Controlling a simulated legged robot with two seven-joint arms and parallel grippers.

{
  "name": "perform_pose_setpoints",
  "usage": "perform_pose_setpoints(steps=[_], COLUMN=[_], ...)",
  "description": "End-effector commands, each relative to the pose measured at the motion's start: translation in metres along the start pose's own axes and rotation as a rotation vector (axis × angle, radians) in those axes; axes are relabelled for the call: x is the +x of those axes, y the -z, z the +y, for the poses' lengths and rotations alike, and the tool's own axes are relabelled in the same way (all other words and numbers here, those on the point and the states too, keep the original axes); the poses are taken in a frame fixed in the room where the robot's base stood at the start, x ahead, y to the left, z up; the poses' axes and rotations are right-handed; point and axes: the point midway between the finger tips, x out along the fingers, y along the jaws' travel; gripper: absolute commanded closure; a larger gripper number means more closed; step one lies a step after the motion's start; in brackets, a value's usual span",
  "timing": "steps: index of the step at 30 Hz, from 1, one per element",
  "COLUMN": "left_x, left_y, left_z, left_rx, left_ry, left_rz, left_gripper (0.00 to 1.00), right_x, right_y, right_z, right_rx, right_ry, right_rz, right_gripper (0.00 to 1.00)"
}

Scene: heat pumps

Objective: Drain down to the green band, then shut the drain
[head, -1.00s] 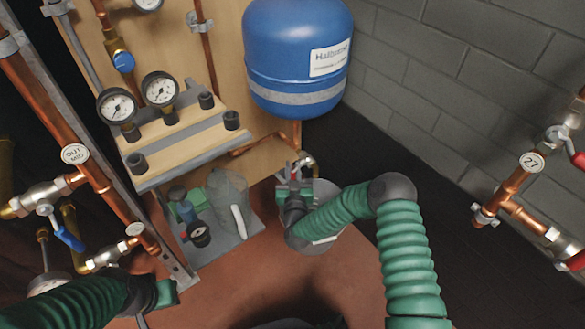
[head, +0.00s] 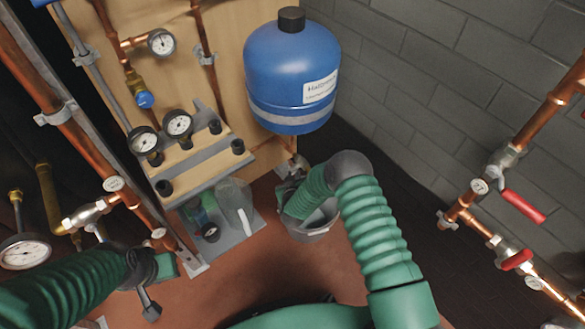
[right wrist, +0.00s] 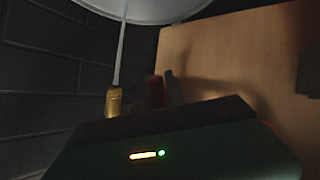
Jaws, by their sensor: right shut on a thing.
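My right gripper (head: 290,180) is low under the blue vessel (head: 292,80), mostly hidden behind my own arm in the head view. In the right wrist view its fingers (right wrist: 163,90) are shut on a red handle (right wrist: 155,92). Beside them is a brass spout (right wrist: 113,101). A thin pale stream runs from it towards the light rim of a bucket (right wrist: 150,10). The grey bucket (head: 308,236) stands on the floor below the vessel. Several dials, including a round gauge (head: 178,123), are in view; no green band can be made out. My left gripper (head: 158,285) is at lower left, its jaws unclear.
A wooden shelf with gauges (head: 195,155) juts out left of the vessel. A grey tray (head: 240,230) with a clear jug lies on the floor beside the bucket. Copper pipes with red levers (head: 523,205) run at right, and more pipes at left.

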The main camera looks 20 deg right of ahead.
Motion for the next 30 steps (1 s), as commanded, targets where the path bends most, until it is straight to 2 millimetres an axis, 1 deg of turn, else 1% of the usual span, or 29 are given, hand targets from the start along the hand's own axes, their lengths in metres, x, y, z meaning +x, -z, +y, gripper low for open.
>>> perform_pose_setpoints(steps=[1, 6, 19, 20, 24, 30], left_x=[-0.0066, -0.0111, -0.0112, -0.0112, -0.0112, -0.0113], left_y=[0.0015, 0.0025, 0.0026, 0.0026, 0.0026, 0.0026], left_z=[0.0, 0.0, 0.0, 0.0, 0.0, 0.0], left_rx=[0.0, 0.0, 0.0, 0.0, 0.0, 0.0], left_ry=[0.0, 0.0, 0.0, 0.0, 0.0, 0.0], left_rz=[0.0, 0.0, 0.0, 0.0, 0.0, 0.0], left_gripper=[1.0, 1.0, 1.0, 1.0, 1.0, 1.0], right_x=[-0.0022, -0.002, -0.0013, -0.0012, -0.0014, -0.0015], right_y=[0.0042, 0.001, -0.0001, -0.0001, -0.0003, -0.0007], right_z=[0.0001, 0.0008, 0.0002, 0.0002, 0.0005, 0.0008], right_rx=[-0.01, -0.029, -0.034, -0.034, -0.034, -0.034], right_ry=[0.002, 0.001, 0.001, 0.001, 0.001, 0.0], right_rz=[-0.009, -0.04, -0.047, -0.047, -0.047, -0.048], right_gripper=[1.0, 1.0, 1.0, 0.81, 0.63, 0.63])
